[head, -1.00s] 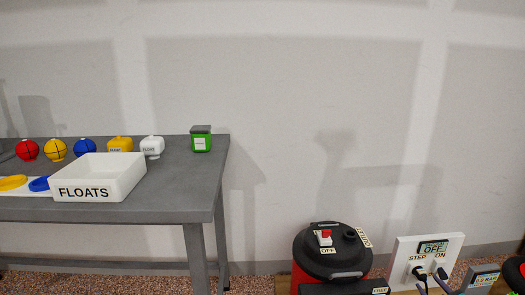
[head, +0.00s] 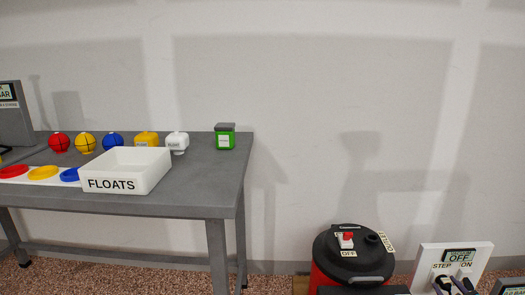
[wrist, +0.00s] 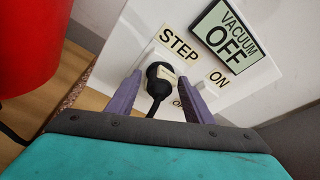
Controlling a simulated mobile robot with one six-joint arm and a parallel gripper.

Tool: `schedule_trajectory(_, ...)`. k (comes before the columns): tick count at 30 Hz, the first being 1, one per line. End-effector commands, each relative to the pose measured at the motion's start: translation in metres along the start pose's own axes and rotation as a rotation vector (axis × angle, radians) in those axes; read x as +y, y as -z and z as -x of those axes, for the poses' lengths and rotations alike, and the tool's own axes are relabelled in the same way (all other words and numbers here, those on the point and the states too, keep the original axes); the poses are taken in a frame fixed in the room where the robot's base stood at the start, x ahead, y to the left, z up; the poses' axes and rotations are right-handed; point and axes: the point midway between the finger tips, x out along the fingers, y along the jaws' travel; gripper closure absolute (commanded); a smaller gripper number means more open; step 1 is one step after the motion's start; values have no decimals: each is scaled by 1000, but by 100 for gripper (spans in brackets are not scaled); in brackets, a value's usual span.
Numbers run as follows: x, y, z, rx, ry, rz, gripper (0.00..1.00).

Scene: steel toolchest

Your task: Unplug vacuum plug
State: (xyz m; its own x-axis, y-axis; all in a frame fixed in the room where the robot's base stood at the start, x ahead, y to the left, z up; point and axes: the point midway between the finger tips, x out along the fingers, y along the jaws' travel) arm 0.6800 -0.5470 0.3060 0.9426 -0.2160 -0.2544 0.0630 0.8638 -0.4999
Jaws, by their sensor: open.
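The black vacuum plug (wrist: 160,74) sits in the white wall plate (wrist: 150,35) beneath the STEP label in the wrist view, its black cord hanging toward me. My gripper (wrist: 163,84) is open, with one purple finger on each side of the plug. I cannot tell whether the fingers touch it. The display (wrist: 229,34) on the plate reads VACUUM OFF. In the head view the plate (head: 428,262) stands at the lower right, with the dark plug (head: 441,283) low on it, partly cut off by the frame edge.
The red vacuum with a black lid (head: 352,252) stands left of the plate; its red body (wrist: 25,45) fills the wrist view's upper left. A grey table (head: 200,190) at left holds a white FLOATS bin (head: 125,184), coloured floats and a green container (head: 225,140). The wall above is bare.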

Motion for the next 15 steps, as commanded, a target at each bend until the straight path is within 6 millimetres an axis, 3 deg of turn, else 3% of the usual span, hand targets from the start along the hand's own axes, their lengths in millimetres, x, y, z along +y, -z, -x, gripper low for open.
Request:
schedule_trajectory(2, 0, 0, 0, 0, 0, 0, 53)
schedule_trajectory(10, 0, 0, 0, 0, 0, 0, 99)
schedule_trajectory(15, 0, 0, 0, 0, 0, 0, 100)
